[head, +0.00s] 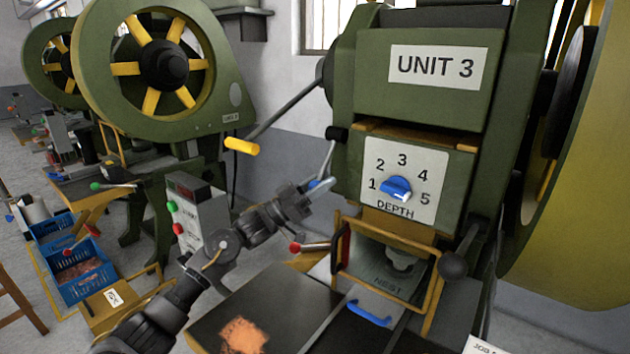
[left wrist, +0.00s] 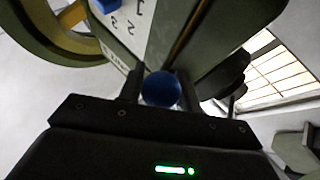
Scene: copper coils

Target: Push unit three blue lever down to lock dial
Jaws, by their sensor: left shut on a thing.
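The unit three machine (head: 431,65) is green, with a white depth plate (head: 402,165) numbered 1 to 5. The blue dial (head: 397,189) sits at the plate's lower middle. The blue lever (head: 320,184) has a thin grey shaft that slopes down from a black pivot at the plate's left, with a blue end. My left gripper (head: 312,187) is shut on that blue end, left of the plate. In the left wrist view the round blue knob (left wrist: 161,89) sits between the two fingers. My right gripper is in neither view.
A yellow-handled lever (head: 242,146) sticks out left of the machine. A red-knobbed lever (head: 296,247) and a yellow guard frame (head: 388,270) are below the plate. A grey button box (head: 196,215) stands left of my arm. Blue crates (head: 75,262) are on the floor at left.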

